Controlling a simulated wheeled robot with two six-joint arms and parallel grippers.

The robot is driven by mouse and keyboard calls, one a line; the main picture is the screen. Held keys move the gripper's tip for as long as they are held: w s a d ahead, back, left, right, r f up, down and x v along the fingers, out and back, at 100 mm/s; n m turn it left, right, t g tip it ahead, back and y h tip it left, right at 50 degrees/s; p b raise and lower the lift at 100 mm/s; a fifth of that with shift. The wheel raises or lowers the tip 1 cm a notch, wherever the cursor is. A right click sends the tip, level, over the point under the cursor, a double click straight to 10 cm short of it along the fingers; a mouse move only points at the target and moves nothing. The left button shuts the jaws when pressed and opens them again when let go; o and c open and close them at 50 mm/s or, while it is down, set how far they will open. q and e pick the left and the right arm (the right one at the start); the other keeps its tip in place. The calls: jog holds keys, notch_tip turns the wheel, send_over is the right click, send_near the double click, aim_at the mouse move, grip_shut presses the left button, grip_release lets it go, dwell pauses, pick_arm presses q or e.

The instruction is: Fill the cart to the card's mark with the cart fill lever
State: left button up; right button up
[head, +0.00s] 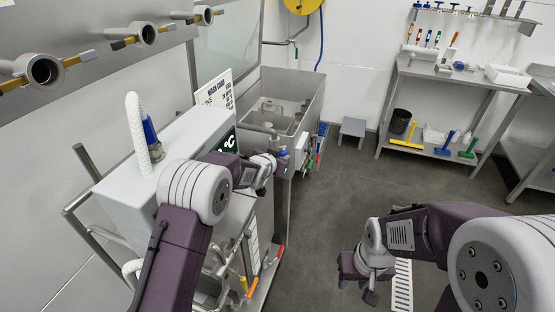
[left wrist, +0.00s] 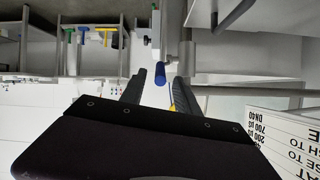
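My left gripper (head: 280,160) is at the front of the steel tank (head: 318,92), beside its coloured lever handles. In the left wrist view its two fingers (left wrist: 160,92) are apart with nothing held. A blue lever handle (left wrist: 160,73) shows between and beyond the fingertips; contact cannot be told. The same blue handle seems to show at the gripper in the head view (head: 284,153). Which lever is the cart fill lever cannot be read. The printed card (head: 215,90) stands behind the grey cart (head: 175,150); its fill mark is not legible. My right gripper (head: 370,290) hangs low over the floor, its fingers unclear.
Green and red handles (head: 321,136) sit right of my left gripper. A grey step stool (head: 353,128) and a steel table (head: 465,78) stand farther back. The floor between is clear.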

pick_arm(q)
jog(key=shift+v, duration=1.4)
dwell(6.6)
